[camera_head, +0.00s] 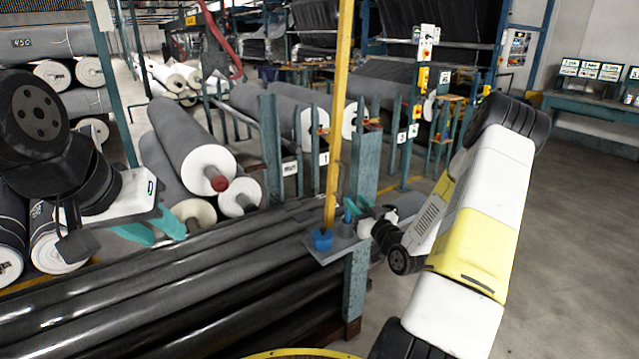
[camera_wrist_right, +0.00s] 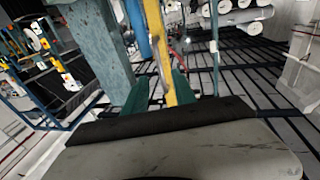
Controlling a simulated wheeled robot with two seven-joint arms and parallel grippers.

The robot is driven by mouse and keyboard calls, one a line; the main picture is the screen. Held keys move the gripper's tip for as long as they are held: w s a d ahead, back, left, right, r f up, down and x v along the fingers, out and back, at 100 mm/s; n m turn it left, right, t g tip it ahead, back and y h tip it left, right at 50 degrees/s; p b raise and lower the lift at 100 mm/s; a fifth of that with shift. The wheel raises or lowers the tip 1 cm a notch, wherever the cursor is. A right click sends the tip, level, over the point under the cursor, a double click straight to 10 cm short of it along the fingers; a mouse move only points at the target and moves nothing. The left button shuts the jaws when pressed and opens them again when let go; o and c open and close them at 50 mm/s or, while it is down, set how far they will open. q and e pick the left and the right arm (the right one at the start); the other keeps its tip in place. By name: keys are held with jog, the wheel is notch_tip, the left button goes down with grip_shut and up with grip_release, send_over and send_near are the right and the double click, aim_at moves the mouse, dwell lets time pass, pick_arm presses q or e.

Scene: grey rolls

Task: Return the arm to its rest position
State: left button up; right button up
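My right arm comes in from the right in the head view. Its gripper (camera_head: 358,206) is beside a tall yellow pole (camera_head: 340,110), near the pole's lower end. In the right wrist view the teal fingers (camera_wrist_right: 160,92) are apart, and the yellow pole (camera_wrist_right: 163,50) shows in the gap between them. I cannot tell whether the fingers touch it. The pole's foot is at a small blue cup (camera_head: 322,240) on a grey plate (camera_head: 345,248). My left gripper (camera_head: 152,230) is open and empty, at the left above the dark rolls.
Long dark rolls (camera_head: 180,285) lie across the front left. White-ended grey rolls (camera_head: 190,140) are stacked behind. Teal posts (camera_head: 270,150) stand near the pole; one post (camera_wrist_right: 98,50) is close in the wrist view. Open floor (camera_head: 580,230) is at the right.

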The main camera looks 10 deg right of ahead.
jog(key=s+a+r+g+h, duration=0.2)
jog(key=s+a+r+g, duration=0.15)
jog(key=r, duration=0.35)
jog(key=s+a+r+g+h, duration=0.1)
jog(key=s+a+r+g, duration=0.2)
jog(key=r, duration=0.4)
jog(key=s+a+r+g, duration=0.1)
jog(key=s+a+g, duration=0.1)
jog(key=s, duration=0.6)
jog(key=s+a+r+m+g+y, duration=0.1)
jog(key=s+a+r, duration=0.1)
jog(key=s, duration=0.6)
jog(key=s+a+r+g, duration=0.2)
jog(key=s+a, duration=0.1)
jog(key=s, duration=0.5)
jog(key=shift+s+a+r+m+g+y, duration=0.25)
jog(key=shift+s+a+m+g+y, duration=0.05)
jog(key=shift+s+a+g, duration=0.05)
